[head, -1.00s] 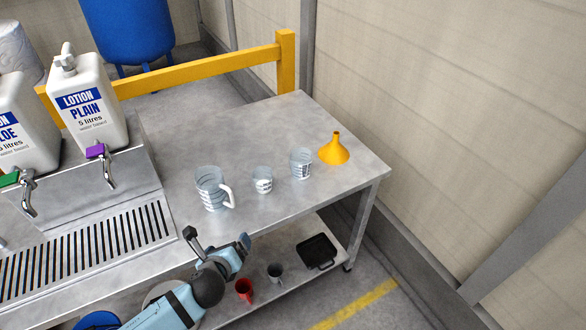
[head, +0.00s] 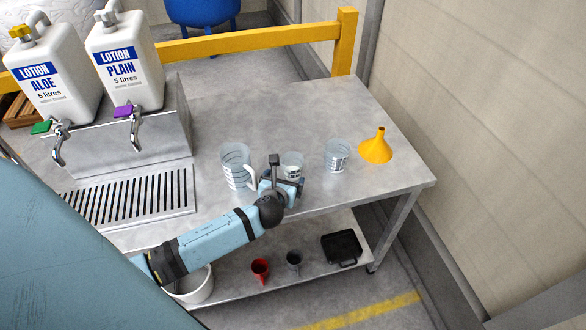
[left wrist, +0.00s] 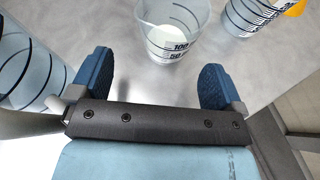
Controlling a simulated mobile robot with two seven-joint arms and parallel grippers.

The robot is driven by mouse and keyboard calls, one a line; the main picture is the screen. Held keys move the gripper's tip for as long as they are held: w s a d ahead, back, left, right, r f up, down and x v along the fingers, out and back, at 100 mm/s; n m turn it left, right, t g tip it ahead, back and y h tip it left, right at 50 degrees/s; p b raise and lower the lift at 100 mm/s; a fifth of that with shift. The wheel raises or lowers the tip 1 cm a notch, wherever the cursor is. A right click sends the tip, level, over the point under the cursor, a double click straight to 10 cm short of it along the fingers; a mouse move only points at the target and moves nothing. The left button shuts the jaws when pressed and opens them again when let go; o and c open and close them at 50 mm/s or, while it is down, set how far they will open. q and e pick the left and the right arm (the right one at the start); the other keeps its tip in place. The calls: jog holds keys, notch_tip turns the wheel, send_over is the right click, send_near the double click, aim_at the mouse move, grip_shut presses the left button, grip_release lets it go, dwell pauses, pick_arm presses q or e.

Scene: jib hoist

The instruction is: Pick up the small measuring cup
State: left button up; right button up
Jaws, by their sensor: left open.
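The small measuring cup (head: 292,163) stands upright on the steel table, between a larger jug with a handle (head: 236,166) and another clear cup (head: 337,155). It is clear with dark markings and a white patch. My left gripper (head: 282,178) is open just in front of it, hiding its lower part in the head view. In the left wrist view the small cup (left wrist: 170,38) is ahead of and between the two blue fingers, apart from them. My right gripper is not in view.
A yellow funnel (head: 376,147) stands right of the cups. Lotion containers (head: 127,65) with taps stand at the left above a drip grate (head: 135,195). The table's back is clear.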

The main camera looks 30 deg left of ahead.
aim_at(289, 174)
pick_arm(q)
jog(key=x, duration=0.5)
jog(key=shift+w+d+r, duration=0.2)
jog(key=shift+d+r, duration=0.05)
jog(key=shift+d, duration=0.15)
jog(key=shift+w+a+f, duration=0.15)
jog(key=shift+w, duration=0.15)
jog(key=shift+c, duration=0.2)
jog(key=c, duration=1)
